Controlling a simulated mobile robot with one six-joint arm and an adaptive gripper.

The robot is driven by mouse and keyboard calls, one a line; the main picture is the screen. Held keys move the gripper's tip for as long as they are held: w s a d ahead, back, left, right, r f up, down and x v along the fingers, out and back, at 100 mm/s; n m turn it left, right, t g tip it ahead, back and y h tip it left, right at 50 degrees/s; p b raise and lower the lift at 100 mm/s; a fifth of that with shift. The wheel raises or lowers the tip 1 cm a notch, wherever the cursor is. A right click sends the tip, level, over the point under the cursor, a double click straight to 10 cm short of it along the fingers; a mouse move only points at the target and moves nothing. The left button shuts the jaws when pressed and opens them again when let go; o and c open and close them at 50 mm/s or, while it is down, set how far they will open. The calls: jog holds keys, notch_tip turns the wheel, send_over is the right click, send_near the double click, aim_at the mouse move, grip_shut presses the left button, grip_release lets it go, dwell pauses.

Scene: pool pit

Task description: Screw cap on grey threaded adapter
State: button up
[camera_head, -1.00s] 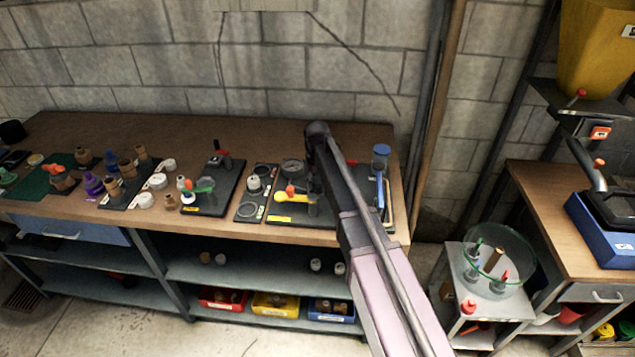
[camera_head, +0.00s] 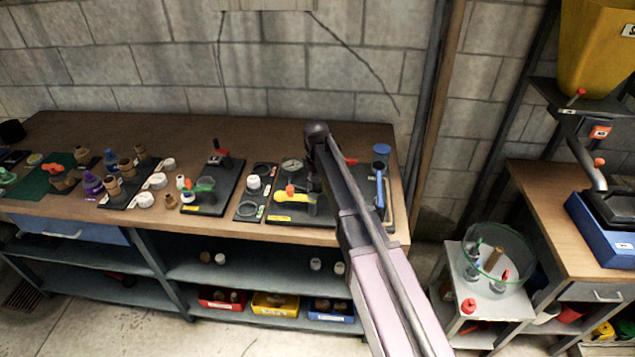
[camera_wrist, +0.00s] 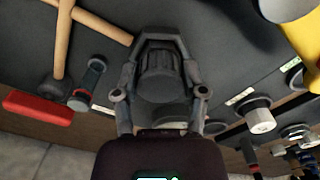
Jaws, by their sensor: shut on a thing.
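In the wrist view my gripper (camera_wrist: 160,58) has its two fingers closed around a dark grey ribbed cap (camera_wrist: 158,82). The cap is seen end-on between the fingers, over the dark board. A lighter round rim (camera_wrist: 176,118) shows partly between cap and palm; I cannot tell what it belongs to. I cannot make out the grey threaded adapter, nor whether the cap touches it. In the head view my arm hides the gripper and the cap over the right part of the bench.
The wooden bench (camera_head: 250,130) carries black boards with fittings. A yellow-handled valve (camera_head: 290,195) lies left of my arm, a blue lever (camera_head: 380,187) right of it. In the wrist view a red block (camera_wrist: 38,107) and a white fitting (camera_wrist: 260,118) flank the gripper. The back bench strip is clear.

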jog(key=o, duration=1.2)
jog(key=shift+o, duration=0.2)
jog(key=shift+o, duration=0.4)
jog(key=shift+r, duration=0.1)
jog(key=shift+r+p, duration=2.95)
jog(key=shift+p, duration=0.1)
jog(key=shift+c, duration=0.2)
